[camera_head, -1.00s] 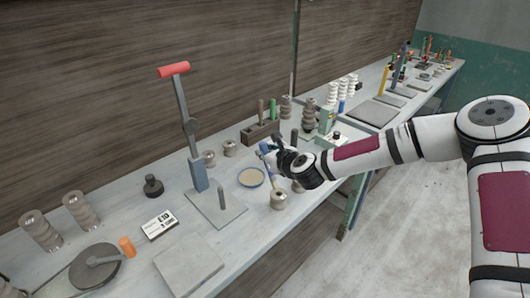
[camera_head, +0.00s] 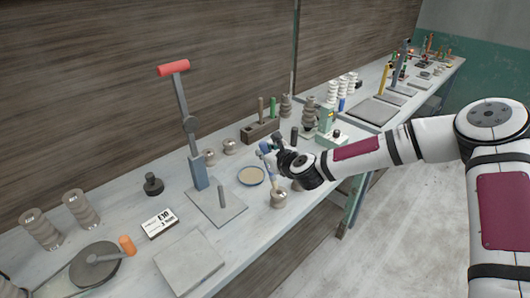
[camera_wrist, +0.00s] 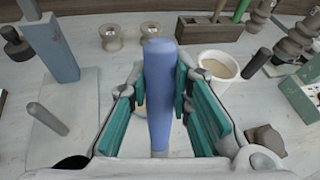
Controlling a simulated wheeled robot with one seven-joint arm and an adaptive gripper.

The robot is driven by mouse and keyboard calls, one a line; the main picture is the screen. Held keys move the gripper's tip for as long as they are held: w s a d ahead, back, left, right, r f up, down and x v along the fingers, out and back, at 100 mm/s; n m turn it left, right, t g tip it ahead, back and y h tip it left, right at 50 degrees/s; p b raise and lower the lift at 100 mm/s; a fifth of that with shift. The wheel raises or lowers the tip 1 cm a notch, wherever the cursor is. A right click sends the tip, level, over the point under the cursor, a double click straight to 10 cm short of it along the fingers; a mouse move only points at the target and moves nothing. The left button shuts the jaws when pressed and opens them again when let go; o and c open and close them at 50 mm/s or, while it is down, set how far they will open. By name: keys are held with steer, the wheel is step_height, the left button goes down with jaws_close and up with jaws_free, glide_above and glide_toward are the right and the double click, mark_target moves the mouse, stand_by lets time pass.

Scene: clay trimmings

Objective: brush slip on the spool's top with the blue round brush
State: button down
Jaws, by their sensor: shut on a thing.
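My gripper (camera_head: 270,152) is shut on the blue round brush (camera_wrist: 158,90), whose thick blue handle stands upright between the teal fingers in the wrist view. In the head view the brush (camera_head: 266,152) points down toward a small grey-beige spool (camera_head: 278,200) near the bench's front edge. The brush's lower end is at or just above the spool's top; I cannot tell whether they touch. In the wrist view the handle and fingers hide the bristles. A shallow blue-rimmed dish (camera_head: 250,176) with a cream filling lies left of the spool.
A pale cup (camera_wrist: 217,68) with cream contents stands behind my fingers. Two spools (camera_wrist: 112,38) stand farther back. A plate with a blue-grey post (camera_head: 200,175) and red-handled lever stands left. A wooden tool holder (camera_head: 260,130) is behind. Bare bench lies between the dish and plate.

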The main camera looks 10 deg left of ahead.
steer(key=shift+s+r, duration=0.1)
steer(key=shift+r, duration=0.25)
steer(key=shift+p, duration=0.3)
steer(key=shift+s+a+p, duration=0.15)
steer(key=shift+s+p, duration=0.5)
steer(key=shift+s, duration=0.35)
steer(key=shift+f, duration=0.35)
steer(key=shift+r, duration=0.4)
stand_by(0.4)
steer(key=shift+s+p, duration=0.1)
steer(key=shift+p, duration=0.25)
